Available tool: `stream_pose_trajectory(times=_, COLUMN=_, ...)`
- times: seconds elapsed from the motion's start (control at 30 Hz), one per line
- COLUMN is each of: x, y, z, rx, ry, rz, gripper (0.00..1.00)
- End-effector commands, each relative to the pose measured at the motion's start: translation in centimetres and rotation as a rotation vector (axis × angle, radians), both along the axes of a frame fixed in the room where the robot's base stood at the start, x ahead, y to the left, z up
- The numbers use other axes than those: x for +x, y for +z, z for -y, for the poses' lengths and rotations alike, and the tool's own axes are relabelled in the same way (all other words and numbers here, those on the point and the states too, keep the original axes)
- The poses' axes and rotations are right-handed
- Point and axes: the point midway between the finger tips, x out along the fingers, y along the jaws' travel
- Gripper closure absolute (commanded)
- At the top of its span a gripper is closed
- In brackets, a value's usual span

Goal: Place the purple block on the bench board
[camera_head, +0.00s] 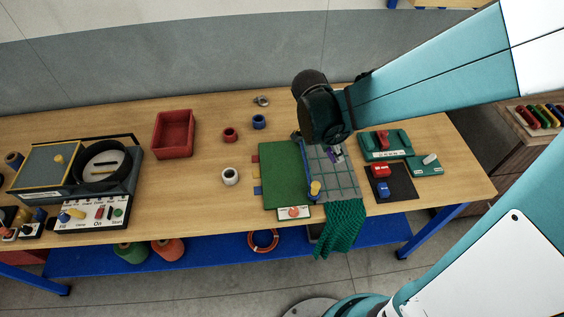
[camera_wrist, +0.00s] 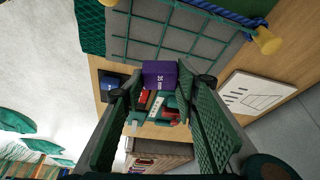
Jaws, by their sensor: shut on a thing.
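My gripper (camera_wrist: 160,86) is shut on the purple block (camera_wrist: 160,73), which has white lettering on its face. In the head view a small part of the purple block (camera_head: 337,153) shows beneath my wrist, over the grey net-grid panel (camera_head: 343,183). The wrist view shows it in front of the grid's edge; its exact height is unclear. A dark board (camera_head: 402,191) to the right carries a red block (camera_head: 380,171) and a blue block (camera_head: 383,189). I cannot tell for sure which surface is the bench board.
A green board (camera_head: 282,178) adjoins the grid panel on the left. A yellow peg (camera_head: 315,188) stands at the panel's front, and green netting (camera_head: 341,229) hangs over the edge. Green fixtures (camera_head: 386,145) stand right. A red tray (camera_head: 173,134) stands left, with rings between.

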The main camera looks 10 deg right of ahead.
Motion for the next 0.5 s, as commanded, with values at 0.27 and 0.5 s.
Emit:
stream_pose_trajectory(times=0.27, x=0.4, y=0.2, z=-5.5, rx=-0.002, ry=0.048, rz=0.001, gripper=0.82)
stream_pose_trajectory(times=0.5, x=0.2, y=0.3, z=-10.1, rx=-0.004, ry=0.085, rz=0.0, gripper=0.82)
